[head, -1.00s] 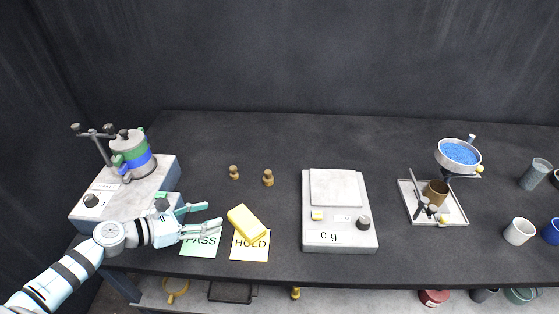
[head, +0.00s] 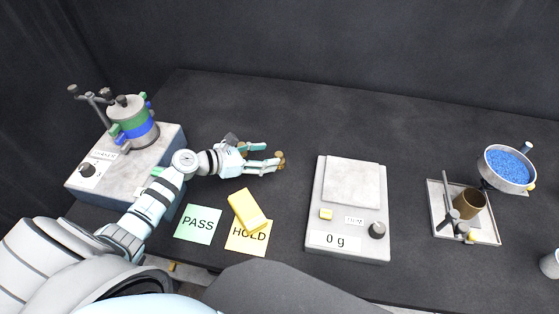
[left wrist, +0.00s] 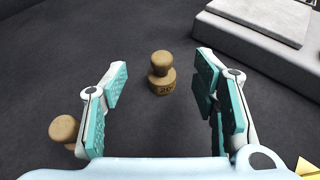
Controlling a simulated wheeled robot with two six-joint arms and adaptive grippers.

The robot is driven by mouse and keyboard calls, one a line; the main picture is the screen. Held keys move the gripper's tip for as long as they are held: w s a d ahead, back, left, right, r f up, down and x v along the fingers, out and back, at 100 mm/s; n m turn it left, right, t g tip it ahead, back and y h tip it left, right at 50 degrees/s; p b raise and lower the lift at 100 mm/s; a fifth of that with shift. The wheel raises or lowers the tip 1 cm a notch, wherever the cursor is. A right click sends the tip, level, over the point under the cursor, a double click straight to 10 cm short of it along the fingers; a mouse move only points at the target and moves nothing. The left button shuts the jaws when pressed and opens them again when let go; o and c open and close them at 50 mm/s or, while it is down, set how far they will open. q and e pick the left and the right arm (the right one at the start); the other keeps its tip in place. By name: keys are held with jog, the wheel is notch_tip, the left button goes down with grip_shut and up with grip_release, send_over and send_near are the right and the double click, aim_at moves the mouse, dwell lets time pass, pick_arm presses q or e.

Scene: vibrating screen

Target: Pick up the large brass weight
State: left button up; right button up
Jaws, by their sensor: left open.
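The large brass weight (left wrist: 162,74), a knobbed cylinder with markings on its side, stands upright on the dark table. In the left wrist view it is ahead of my left gripper, in line with the gap between the fingers. In the head view the weight (head: 281,161) shows at the fingertips of my left gripper (head: 269,155), partly hidden by them. That gripper is open and empty, its fingers low over the table. A smaller brass weight (left wrist: 64,128) stands outside the left finger in the wrist view. My right gripper is not in view.
A scale (head: 347,240) reading 0 g stands to the right of the weights. A yellow block (head: 249,209) lies on the HOLD card (head: 247,241), beside the PASS card (head: 198,225). The sieve shaker (head: 120,165) is at the left. Table behind the weights is clear.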

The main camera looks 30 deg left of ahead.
aim_at(280, 157)
pick_arm(q)
jog(key=x, duration=0.2)
jog(key=f+b+x, duration=0.1)
jog(key=x, duration=0.2)
jog(key=shift+s, duration=0.1)
jog(key=shift+w+d, duration=0.25)
jog(key=shift+w, duration=0.05)
jog(key=shift+s, duration=0.1)
jog(key=shift+c, duration=1)
grip_shut()
